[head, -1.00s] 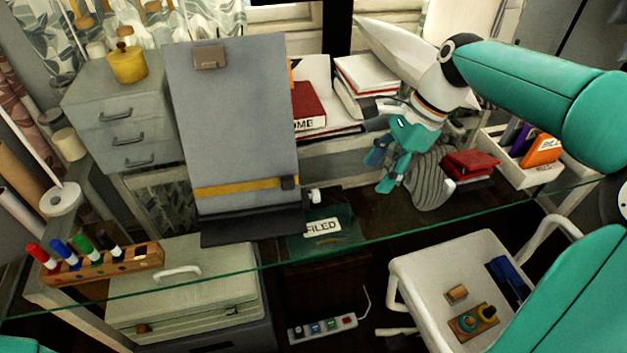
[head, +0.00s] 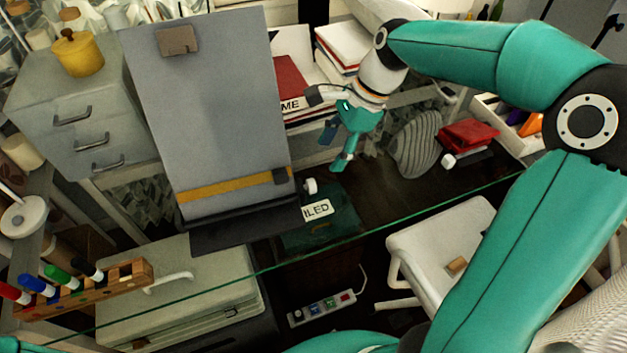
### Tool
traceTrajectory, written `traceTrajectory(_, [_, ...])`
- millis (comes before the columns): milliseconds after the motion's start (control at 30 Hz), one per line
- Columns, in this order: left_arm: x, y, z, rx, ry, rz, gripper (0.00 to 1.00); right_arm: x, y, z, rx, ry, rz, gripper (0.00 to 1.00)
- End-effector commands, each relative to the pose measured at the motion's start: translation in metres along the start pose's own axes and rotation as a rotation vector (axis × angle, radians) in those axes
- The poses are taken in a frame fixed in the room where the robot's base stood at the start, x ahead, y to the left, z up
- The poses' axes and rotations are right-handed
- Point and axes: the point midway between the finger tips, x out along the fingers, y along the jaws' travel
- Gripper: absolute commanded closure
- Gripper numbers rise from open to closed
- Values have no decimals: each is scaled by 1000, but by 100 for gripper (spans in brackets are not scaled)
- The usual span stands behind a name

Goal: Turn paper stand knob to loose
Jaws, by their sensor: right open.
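The paper stand (head: 222,110) is a tall grey board with a clip at its top and a yellow band low across it. It leans back on a dark base left of centre. A small white knob (head: 311,186) sticks out from its lower right side. My right gripper (head: 326,132) is open and empty. In the picture it is above and slightly right of the knob, beside the stand's right edge, apart from the knob. My left gripper is out of view.
A dark green box with a white label (head: 317,209) lies just below the knob. A glass edge crosses in front.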

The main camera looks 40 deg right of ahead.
Motion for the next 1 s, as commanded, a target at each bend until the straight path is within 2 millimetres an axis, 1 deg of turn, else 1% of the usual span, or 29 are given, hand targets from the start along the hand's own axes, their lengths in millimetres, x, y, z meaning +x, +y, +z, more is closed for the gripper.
traceTrajectory(33, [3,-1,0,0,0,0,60,14,1,0,0,0,6,41])
traceTrajectory(200, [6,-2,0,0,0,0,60,50,2,-1,1,0,6,41])
traceTrajectory(300, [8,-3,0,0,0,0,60,69,1,-1,1,-1,5,41])
traceTrajectory(433, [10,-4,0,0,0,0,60,88,1,-1,2,0,3,41])
traceTrajectory(633, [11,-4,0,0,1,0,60,101,1,-1,2,0,0,41])
traceTrajectory(933, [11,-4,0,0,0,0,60,103,1,-1,3,0,-1,41])
traceTrajectory(1000, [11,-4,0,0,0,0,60,103,1,-1,3,0,-1,53])
